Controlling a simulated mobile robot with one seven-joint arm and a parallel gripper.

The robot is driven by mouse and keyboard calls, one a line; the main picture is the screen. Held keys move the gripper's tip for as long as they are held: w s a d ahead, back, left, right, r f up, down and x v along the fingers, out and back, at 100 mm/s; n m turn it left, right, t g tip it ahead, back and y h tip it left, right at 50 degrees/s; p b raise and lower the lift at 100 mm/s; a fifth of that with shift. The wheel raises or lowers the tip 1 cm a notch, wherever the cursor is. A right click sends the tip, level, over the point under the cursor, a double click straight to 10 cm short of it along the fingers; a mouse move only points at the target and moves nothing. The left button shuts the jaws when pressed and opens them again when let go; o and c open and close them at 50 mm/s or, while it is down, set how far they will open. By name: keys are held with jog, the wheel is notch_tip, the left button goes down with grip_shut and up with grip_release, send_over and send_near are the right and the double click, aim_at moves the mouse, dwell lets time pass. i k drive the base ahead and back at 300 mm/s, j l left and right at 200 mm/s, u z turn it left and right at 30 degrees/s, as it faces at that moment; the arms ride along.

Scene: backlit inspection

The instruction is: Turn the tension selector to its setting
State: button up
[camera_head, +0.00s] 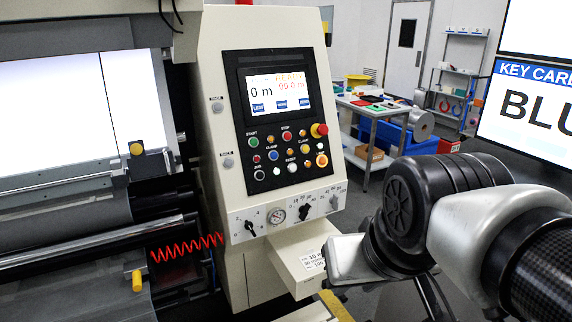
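A cream machine console (228,120) stands in the middle of the view. Its lower strip carries a black pointer knob (249,227) at left, a round gauge (278,213), a black knob (305,211) in the middle and a grey knob (334,203) at right, each knob with a printed scale. The lettering is too small to tell which knob is the tension selector. My arm comes in from the right, its pale end part below and right of the knobs, apart from them in the picture. I cannot make out any gripper fingers.
Above the knobs are a screen (278,92) showing "0 m", several push buttons and a red emergency stop (319,130). A cream box (297,262) with a label juts out below. Rollers and a red coiled cable (188,247) lie left. A "KEY CARD BLU" display (530,105) is at right.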

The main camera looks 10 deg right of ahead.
aim_at(334, 200)
jog(key=z, duration=0.35)
jog(key=k, duration=0.25)
jog(key=i+u, duration=0.1)
jog(key=j, duration=0.2)
jog(key=i+l+u, duration=0.1)
jog(key=l, duration=0.4)
jog(key=l+u, duration=0.1)
jog(key=l, duration=0.35)
jog(key=i+l+u, duration=0.15)
jog(key=l, duration=0.25)
jog(key=i+l+u, duration=0.1)
jog(key=l, duration=0.3)
jog(key=i+l+u, duration=0.1)
jog(key=i, duration=0.05)
